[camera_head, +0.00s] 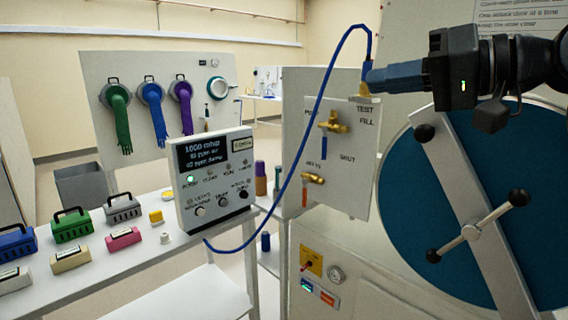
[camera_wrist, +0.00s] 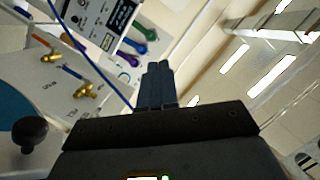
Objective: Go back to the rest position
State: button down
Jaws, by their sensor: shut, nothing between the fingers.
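My gripper (camera_head: 368,78) is in the upper right of the head view, its dark blue fingers pointing left. In the wrist view, my gripper (camera_wrist: 157,68) has its fingers together with nothing between them. The hose arches down to the control box (camera_head: 215,178).
A round blue door (camera_head: 400,190) with a handled bar (camera_head: 470,232) stands under my arm at the right. Brass valves (camera_head: 333,123) sit on the white panel. A bench (camera_head: 120,270) at the left holds several coloured cases. Open space shows behind the gripper's fingers.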

jog(key=s+f+m+t+h, duration=0.3)
jog(key=f+m+t, duration=0.1)
jog(key=f, duration=0.9)
jog(key=s+f+m+t+h, duration=0.3)
jog(key=f+m+t, duration=0.15)
jog(key=f, duration=0.85)
jog(key=s+d+f+m+h, duration=0.1)
jog(key=s+f+h, duration=0.2)
jog(key=s+f, duration=0.4)
jog(key=s+d+f+h, duration=0.25)
jog(key=s+f, duration=0.25)
jog(key=s, duration=0.3)
jog(key=s+d+n+g+h, duration=0.1)
jog(key=s+n, duration=0.6)
jog(key=s, duration=1.7)
jog(key=d+g, duration=0.1)
jog(key=d, duration=0.1)
jog(key=shift+s+d+g+h, duration=0.3)
jog(key=shift+d+g+h, duration=0.05)
